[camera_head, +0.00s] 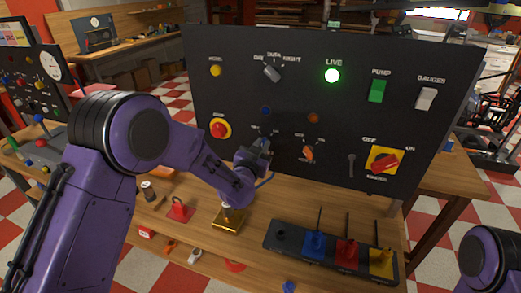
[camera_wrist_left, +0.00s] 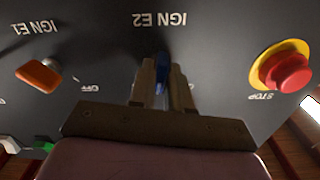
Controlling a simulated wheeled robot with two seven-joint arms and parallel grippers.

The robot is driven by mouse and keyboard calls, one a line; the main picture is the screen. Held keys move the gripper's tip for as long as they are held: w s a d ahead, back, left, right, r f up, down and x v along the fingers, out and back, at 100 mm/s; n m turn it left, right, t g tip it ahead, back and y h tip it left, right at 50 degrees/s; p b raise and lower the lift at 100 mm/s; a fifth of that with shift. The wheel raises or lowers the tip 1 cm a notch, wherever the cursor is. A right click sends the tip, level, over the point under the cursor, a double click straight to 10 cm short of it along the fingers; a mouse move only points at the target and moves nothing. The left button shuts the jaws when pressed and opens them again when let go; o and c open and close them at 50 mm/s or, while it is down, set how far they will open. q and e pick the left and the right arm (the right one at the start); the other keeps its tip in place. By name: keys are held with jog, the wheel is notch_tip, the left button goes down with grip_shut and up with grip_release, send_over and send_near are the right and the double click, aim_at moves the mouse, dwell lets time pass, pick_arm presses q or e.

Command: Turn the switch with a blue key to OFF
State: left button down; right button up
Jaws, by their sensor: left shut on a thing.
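The switch with the blue key is on the black panel, under the label IGN E2, which appears upside down in the left wrist view. The blue key (camera_wrist_left: 163,84) shows as a narrow blue strip between the fingers of my left gripper (camera_wrist_left: 161,68). The fingers are shut on it, close to the panel face. In the head view my left gripper (camera_head: 263,144) is at the panel's lower middle and largely hides this switch. The key's exact angle is hard to tell. My right gripper is out of view.
An orange key switch (camera_head: 308,152), labelled IGN E1 in the wrist view, is right of my gripper. A red stop button (camera_head: 219,130) is left. A green LIVE lamp (camera_head: 332,75) glows above. On the bench stand a gold block (camera_head: 228,222) and a black tray (camera_head: 272,243).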

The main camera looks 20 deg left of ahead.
pick_arm(q)
jog(key=shift+f+n+b, duration=0.15)
jog(key=shift+n+b, duration=1.65)
jog(key=shift+n, duration=3.3)
jog(key=c, duration=1.2)
grip_release()
jog(key=shift+o, duration=0.2)
jog(key=s+b, duration=0.3)
jog(key=s, duration=0.7)
jog(key=shift+s+a, duration=0.2)
jog(key=shift+s, duration=0.1)
jog(key=shift+a, duration=0.1)
